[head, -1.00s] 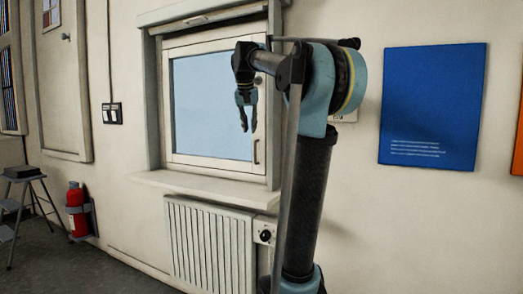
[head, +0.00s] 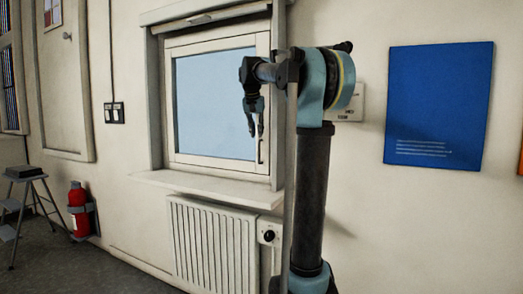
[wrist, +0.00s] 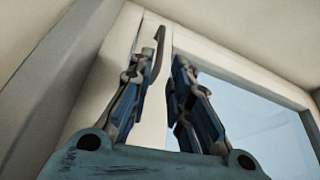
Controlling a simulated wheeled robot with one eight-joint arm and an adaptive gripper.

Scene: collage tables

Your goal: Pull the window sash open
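The window sash (head: 215,165) is a pale frame around a light blue pane, and it looks flush in its surround. Its slim dark handle (head: 261,154) is upright on the right stile; its upper part is hidden behind my fingers. My gripper (head: 256,133) points down in front of that stile, with its fingertips apart. In the wrist view the handle (wrist: 158,48) shows beyond the fingertips, close to the left finger. My gripper (wrist: 166,68) has a clear gap between its fingers there. I cannot tell whether a finger touches the handle.
A sill (head: 215,188) juts out below the window, above a white radiator (head: 212,240) with a dark valve knob (head: 269,236). A blue poster (head: 437,105) hangs at right. A red extinguisher (head: 78,208) and a step stool (head: 25,205) stand at left.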

